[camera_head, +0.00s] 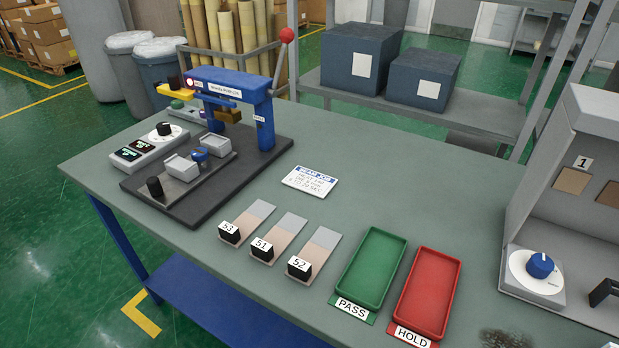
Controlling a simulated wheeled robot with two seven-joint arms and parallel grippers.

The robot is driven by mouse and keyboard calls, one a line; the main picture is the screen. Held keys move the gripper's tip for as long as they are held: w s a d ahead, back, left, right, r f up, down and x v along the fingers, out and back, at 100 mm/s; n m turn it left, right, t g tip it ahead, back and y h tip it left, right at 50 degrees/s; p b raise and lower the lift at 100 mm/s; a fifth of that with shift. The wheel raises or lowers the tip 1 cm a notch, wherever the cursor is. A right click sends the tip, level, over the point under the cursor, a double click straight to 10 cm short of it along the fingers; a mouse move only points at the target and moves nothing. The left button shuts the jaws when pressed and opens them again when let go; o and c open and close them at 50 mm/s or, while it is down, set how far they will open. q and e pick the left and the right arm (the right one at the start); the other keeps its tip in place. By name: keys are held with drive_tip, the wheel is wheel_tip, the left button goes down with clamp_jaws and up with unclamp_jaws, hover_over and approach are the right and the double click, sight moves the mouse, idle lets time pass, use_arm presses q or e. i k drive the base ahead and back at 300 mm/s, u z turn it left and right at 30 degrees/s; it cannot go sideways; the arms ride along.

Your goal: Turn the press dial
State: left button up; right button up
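A blue press (262,105) with a red ball on its lever stands on a dark base plate (270,145) at the back left of the table. To its left is a pale control box (150,150) with a black dial (163,129) on a white disc and two small dark displays with green figures, too small to read. A small blue knob (200,154) sits on the press bed between two light blocks. A larger blue dial (540,264) on a white plate is on the grey machine at the right. Neither of my grippers shows.
Three labelled sample strips (275,238), a green PASS tray (345,285) and a red HOLD tray (455,290) lie along the table front. A printed card (309,182) lies behind them. The grey machine (575,140) bounds the right side. The table's back middle is clear.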

sight(164, 129)
drive_tip(key=u, duration=2.55)
drive_tip(key=i, duration=3.65)
drive_tip(key=z, duration=2.85)
